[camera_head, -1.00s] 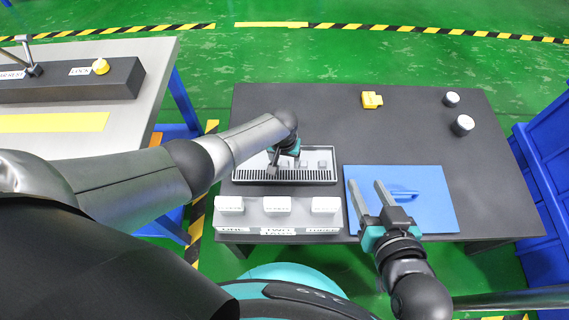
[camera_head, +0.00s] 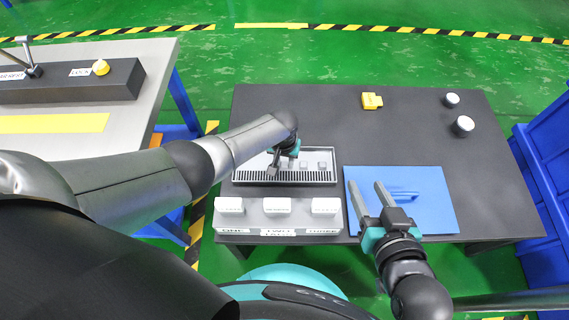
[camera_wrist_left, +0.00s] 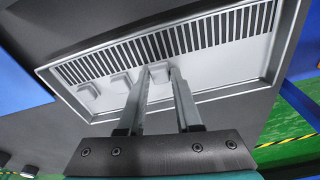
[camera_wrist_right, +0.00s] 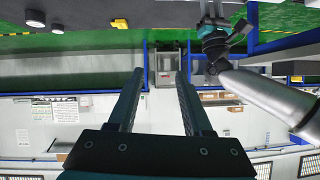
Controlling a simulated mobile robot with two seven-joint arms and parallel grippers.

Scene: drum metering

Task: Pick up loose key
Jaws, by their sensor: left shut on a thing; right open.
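A shallow grey tray (camera_head: 315,182) with a slotted side holds small grey key-like blocks. My left gripper (camera_head: 281,168) reaches down into the tray. In the left wrist view my left gripper (camera_wrist_left: 162,82) is shut on one grey key block (camera_wrist_left: 161,68) at its fingertips, and the block still appears low in the tray. Two more grey blocks, one (camera_head: 305,166) and another (camera_head: 322,166), sit to the right, apart from the gripper. My right gripper (camera_head: 369,196) is open and empty over the near left part of the blue mat (camera_head: 435,205).
A ledge with white blocks (camera_head: 277,206) labelled ONE, TWO and THREE stands in front of the tray. A yellow piece (camera_head: 371,100) and two white-topped cylinders (camera_head: 464,124) stand farther back. The table's middle is clear.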

